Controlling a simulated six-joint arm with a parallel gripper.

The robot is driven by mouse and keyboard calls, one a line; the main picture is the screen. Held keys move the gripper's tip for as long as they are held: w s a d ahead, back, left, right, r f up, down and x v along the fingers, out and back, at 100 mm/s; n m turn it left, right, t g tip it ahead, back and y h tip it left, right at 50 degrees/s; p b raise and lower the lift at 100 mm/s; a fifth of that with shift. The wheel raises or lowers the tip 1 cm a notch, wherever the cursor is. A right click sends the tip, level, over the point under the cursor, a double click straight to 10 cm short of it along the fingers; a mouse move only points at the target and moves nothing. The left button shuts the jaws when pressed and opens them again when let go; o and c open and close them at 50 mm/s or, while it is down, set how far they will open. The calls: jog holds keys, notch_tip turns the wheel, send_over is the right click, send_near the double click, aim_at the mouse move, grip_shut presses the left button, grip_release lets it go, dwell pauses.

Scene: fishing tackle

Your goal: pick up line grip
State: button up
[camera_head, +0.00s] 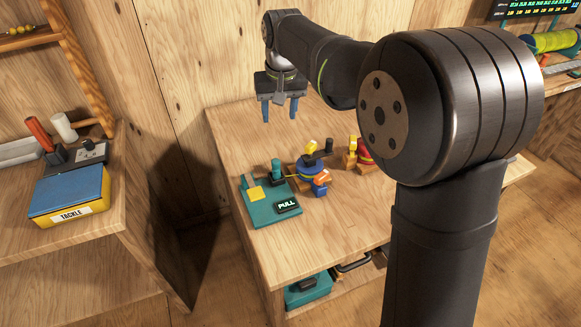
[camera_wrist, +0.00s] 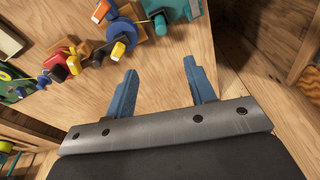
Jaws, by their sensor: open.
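The likely line grip is a small teal upright cylinder (camera_head: 276,168) at the edge of a teal base (camera_head: 262,212) marked PULL, beside a blue reel (camera_head: 309,168). A thin yellow line seems to run between the reel and the cylinder. In the wrist view the teal cylinder (camera_wrist: 160,25) is at the top, with the blue reel (camera_wrist: 121,37) to its left. My gripper (camera_head: 280,111) is open and empty, with its two blue fingers pointing down, above the back left of the table and apart from the cylinder. Its fingers also show in the wrist view (camera_wrist: 160,70).
A red reel (camera_head: 363,153) stands right of the blue one. The wooden table (camera_head: 335,215) is clear in front and at the back left. A tackle box (camera_head: 68,195) sits on a separate shelf at left. A teal item (camera_head: 308,288) lies on the lower shelf.

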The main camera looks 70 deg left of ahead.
jog(key=m+h, duration=0.1)
jog(key=h, duration=0.1)
send_over(276, 161)
notch_tip(276, 161, down, 6)
jog(key=f, duration=1.2)
jog(key=shift+s+a, duration=0.15)
jog(key=shift+a, duration=0.05)
jog(key=shift+d+f, duration=0.1)
jog(key=shift+f, duration=2.5)
grip_shut()
jog(key=shift+r, duration=0.1)
